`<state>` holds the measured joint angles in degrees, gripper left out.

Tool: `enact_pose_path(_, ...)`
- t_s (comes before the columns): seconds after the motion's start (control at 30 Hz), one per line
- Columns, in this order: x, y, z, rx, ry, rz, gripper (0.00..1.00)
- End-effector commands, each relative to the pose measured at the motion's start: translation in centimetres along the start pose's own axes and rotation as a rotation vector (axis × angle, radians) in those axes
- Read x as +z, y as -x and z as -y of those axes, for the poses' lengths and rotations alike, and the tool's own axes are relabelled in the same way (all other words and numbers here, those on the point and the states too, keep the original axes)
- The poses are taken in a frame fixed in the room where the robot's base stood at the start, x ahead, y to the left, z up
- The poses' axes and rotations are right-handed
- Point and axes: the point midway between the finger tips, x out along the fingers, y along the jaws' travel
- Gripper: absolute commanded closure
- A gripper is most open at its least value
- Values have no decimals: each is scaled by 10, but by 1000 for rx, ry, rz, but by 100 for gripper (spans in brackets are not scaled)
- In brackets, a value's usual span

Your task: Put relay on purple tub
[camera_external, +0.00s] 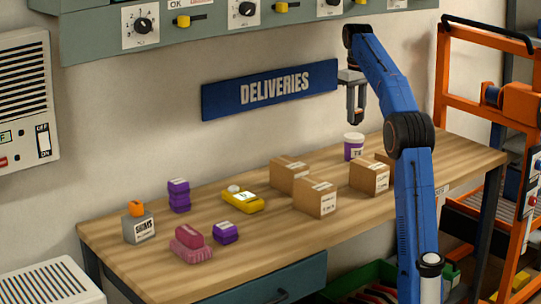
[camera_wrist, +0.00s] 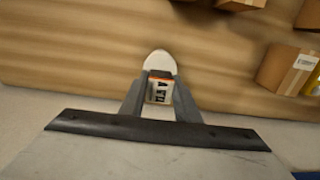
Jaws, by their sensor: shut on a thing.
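My gripper (camera_external: 355,116) points down above the back right of the wooden table. In the wrist view, my gripper (camera_wrist: 160,78) is shut on a small box-like part with a white lettered label and an orange edge, which I take to be the relay (camera_wrist: 160,92). The relay is hard to make out between the fingers in the external view. The purple tub (camera_external: 353,149) has a white top and a white label. It stands upright under my gripper, with a clear gap between. Its white top (camera_wrist: 159,60) shows just beyond the fingertips in the wrist view, partly hidden.
Cardboard boxes (camera_external: 315,198) stand left of and in front of the tub; one (camera_external: 369,177) is close. Further left are a yellow device (camera_external: 242,201), purple blocks (camera_external: 179,196), pink-red parts (camera_external: 192,246) and a grey SHIMS box (camera_external: 139,229). The wall is close behind.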

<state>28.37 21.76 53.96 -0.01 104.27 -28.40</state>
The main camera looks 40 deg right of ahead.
Motion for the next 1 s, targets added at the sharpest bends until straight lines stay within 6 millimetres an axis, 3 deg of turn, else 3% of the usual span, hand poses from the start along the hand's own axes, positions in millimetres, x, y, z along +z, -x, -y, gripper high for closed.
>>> enact_pose_path(0.3, 1, -33, 1, 0, 0, 1, 94)
enact_pose_path(0.7, 0, -38, 0, 0, 0, 0, 94)
enact_pose_path(0.73, 0, -38, 0, 0, 0, 0, 69)
enact_pose_path(0.8, 0, -38, 0, 0, 0, 0, 52)
enact_pose_path(1.0, 0, -38, 0, 0, 0, 0, 52)
